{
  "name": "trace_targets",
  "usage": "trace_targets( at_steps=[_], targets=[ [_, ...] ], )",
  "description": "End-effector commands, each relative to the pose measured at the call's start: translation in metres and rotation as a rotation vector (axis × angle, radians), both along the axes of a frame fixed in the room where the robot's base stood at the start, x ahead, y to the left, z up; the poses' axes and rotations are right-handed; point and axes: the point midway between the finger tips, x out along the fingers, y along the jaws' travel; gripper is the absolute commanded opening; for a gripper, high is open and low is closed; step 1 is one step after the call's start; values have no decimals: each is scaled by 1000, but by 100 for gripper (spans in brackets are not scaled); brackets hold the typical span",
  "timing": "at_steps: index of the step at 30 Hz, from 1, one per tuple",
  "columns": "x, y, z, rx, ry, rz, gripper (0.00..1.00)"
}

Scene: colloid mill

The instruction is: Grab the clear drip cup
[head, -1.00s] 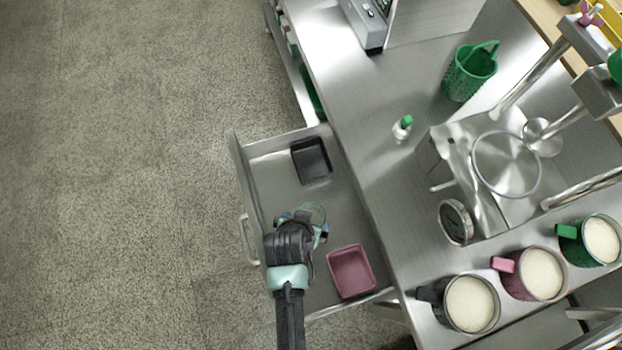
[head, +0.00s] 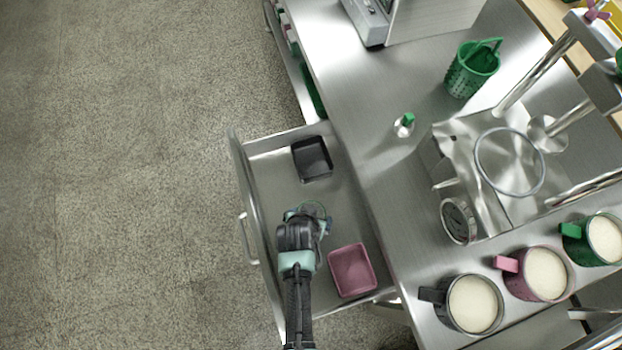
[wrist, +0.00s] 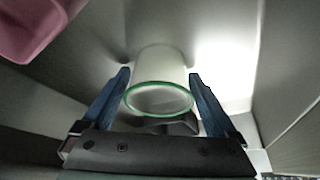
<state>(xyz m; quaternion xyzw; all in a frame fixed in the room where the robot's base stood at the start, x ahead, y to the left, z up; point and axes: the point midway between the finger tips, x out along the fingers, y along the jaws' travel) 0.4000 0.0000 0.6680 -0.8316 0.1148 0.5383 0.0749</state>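The clear drip cup (wrist: 160,78) stands in the open steel drawer, its green-tinted rim facing the wrist camera. In the wrist view my gripper (wrist: 160,85) is open, with one blue finger on each side of the cup and a narrow gap visible beside each. In the head view my gripper (head: 309,219) is down in the drawer and hides most of the cup; only a thin part of its rim (head: 318,203) shows.
A black tray (head: 312,158) and a pink tray (head: 352,270) lie in the drawer (head: 262,190) on either side of my gripper. The pink tray is at the upper left in the wrist view. Several filled mugs stand on the steel counter (head: 385,150) to the right.

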Motion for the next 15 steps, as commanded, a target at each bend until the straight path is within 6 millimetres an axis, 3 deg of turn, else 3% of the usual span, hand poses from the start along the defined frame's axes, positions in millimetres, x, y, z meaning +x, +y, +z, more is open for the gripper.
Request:
trace_targets(
  at_steps=[1,11,15],
  targets=[
    [0,0,0,0,0,0,82],
    [0,0,0,0,0,0,24],
    [0,0,0,0,0,1,24]
  ],
)
